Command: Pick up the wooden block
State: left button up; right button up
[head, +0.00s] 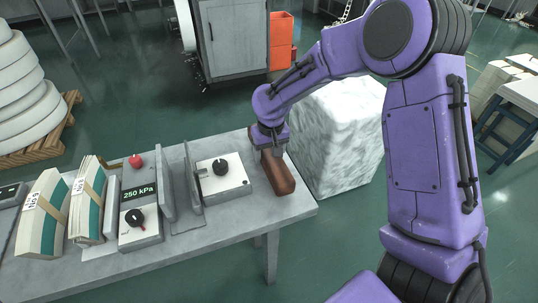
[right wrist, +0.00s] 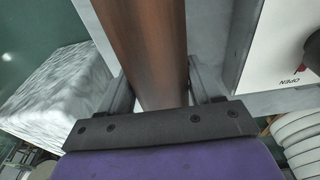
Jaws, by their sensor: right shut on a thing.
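The wooden block (head: 279,174) is a long reddish-brown bar at the right end of the grey table. It also shows in the right wrist view (right wrist: 147,50), running up between the fingers. My right gripper (head: 267,147) is over the far end of the block, and in the right wrist view (right wrist: 158,90) its two fingers are shut on the block's sides. I cannot tell whether the block touches the table or is slightly raised. My left gripper is not in view.
A control box with a black knob (head: 222,177) stands left of the block on the table (head: 245,222). Further left are a 250 kPa box (head: 141,213) and strapped paper stacks (head: 90,200). A large white wrapped bale (head: 338,135) stands close behind the table's right end.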

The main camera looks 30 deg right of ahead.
aim_at(269, 150)
notch_tip(269, 150, up, 3)
jog(key=shift+s+a+r, duration=0.1)
jog(key=shift+s, duration=0.05)
jog(key=s+a+r, duration=0.1)
jog(key=r, duration=0.1)
jog(key=s+r, duration=0.2)
jog(key=s+a+r, duration=0.1)
jog(key=s+r, duration=0.1)
jog(key=shift+s+a, duration=0.25)
jog(key=shift+a, duration=0.05)
jog(key=s+a+r+p, duration=0.3)
jog(key=s+p, duration=0.4)
jog(key=p, duration=0.2)
jog(key=shift+a, duration=0.15)
jog(key=shift+w, duration=0.1)
